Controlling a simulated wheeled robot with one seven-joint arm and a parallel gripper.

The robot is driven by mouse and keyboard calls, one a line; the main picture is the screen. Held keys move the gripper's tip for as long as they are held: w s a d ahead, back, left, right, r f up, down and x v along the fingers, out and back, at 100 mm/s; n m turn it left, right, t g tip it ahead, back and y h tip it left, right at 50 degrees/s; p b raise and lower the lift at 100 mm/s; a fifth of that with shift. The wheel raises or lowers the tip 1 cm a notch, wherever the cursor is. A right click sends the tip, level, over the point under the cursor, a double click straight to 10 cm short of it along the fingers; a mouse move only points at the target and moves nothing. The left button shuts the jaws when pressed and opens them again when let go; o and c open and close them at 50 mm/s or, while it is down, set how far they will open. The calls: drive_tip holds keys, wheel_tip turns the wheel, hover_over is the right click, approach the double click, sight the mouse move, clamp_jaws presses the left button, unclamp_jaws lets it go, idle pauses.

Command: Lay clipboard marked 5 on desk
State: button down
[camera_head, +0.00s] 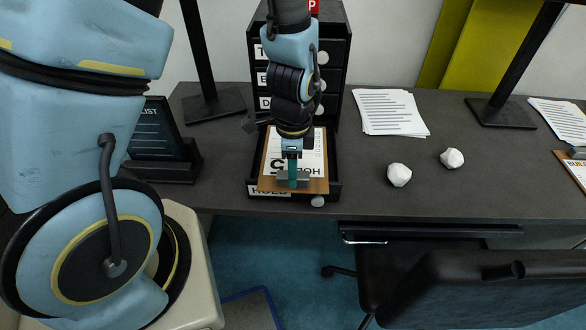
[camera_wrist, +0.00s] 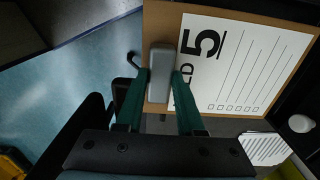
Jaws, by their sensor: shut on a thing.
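The clipboard marked 5 (camera_head: 313,186) is a brown board with a white printed sheet and a grey clip. In the head view it lies over the pulled-out bottom drawer labelled HOLD (camera_head: 258,190); whether it touches the drawer floor I cannot tell. The wrist view shows the clipboard (camera_wrist: 228,107) with its large 5 and a row of checkboxes. My gripper (camera_head: 292,178) is shut on the clip, with a teal finger on each side of it in the wrist view (camera_wrist: 160,85). The grey desk (camera_head: 355,180) has bare surface right of the drawer.
Two crumpled paper balls (camera_head: 399,175) (camera_head: 452,158) and a paper stack (camera_head: 390,112) lie on the desk. A black sign (camera_head: 155,130) stands left of the drawer unit (camera_head: 335,85). Another clipboard (camera_head: 572,165) lies at the right edge. A dark chair (camera_head: 480,285) stands in front.

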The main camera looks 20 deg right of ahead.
drive_tip(key=shift+r, duration=0.1)
wheel_tip(320, 180, up, 6)
drive_tip(key=s+a+p, duration=0.1)
drive_tip(key=s+p, duration=0.1)
drive_tip(key=p, duration=0.3)
drive_tip(key=shift+s+a, duration=0.15)
drive_tip(key=shift+s, duration=0.2)
drive_tip(key=shift+s, duration=0.1)
idle(0.3)
